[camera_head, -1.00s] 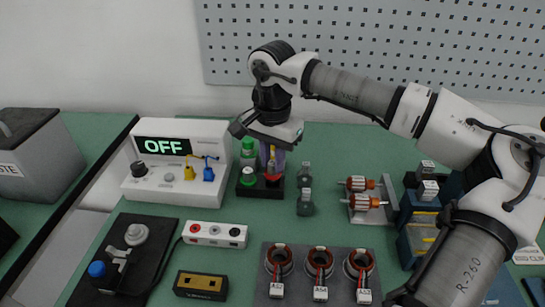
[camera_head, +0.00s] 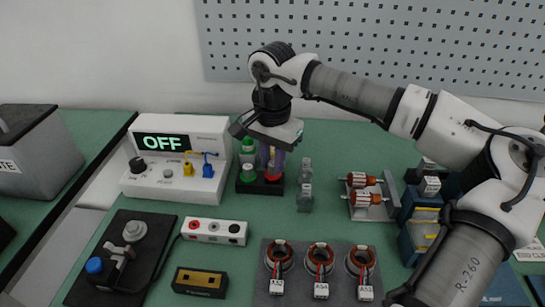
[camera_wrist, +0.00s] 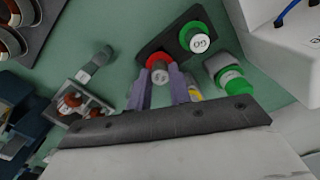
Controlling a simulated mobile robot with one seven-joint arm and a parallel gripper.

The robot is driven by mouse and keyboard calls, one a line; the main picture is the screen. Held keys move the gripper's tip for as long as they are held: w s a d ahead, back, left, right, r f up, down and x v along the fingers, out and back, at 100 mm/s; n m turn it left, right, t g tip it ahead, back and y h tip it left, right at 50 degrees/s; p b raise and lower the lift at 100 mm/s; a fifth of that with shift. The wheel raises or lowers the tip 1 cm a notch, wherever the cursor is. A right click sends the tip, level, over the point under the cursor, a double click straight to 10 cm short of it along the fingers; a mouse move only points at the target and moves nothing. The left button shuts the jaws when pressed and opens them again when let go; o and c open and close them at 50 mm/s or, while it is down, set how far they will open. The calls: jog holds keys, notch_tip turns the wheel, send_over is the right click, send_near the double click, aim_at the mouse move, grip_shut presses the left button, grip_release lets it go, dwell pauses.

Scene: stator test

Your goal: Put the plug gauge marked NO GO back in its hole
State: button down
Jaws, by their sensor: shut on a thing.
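My gripper (camera_head: 272,158) points down over the right end of the black gauge stand (camera_head: 246,189). In the wrist view its two purple fingers (camera_wrist: 160,84) are shut on a red-ended plug gauge (camera_wrist: 158,67), held at the end of the black stand (camera_wrist: 150,50). The red gauge also shows in the head view (camera_head: 273,170), low over the stand. I cannot tell whether its lower end is in the hole, and its marking is not readable. A green plug gauge marked GO (camera_wrist: 195,40) stands upright in the other place on the stand; it also shows in the head view (camera_head: 249,174).
A bottle with a green cap (camera_wrist: 232,78) stands close behind the stand. The white tester reading OFF (camera_head: 178,160) is to the left. Grey fittings (camera_head: 305,185) stand just right of the stand. Stators (camera_head: 320,260) are in front, with bare green table between.

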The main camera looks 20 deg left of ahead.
jog(key=shift+f, duration=0.25)
jog(key=shift+f+b, duration=0.35)
jog(key=c, duration=1.2)
grip_release()
notch_tip(320, 180, up, 14)
jog(key=shift+f, duration=0.1)
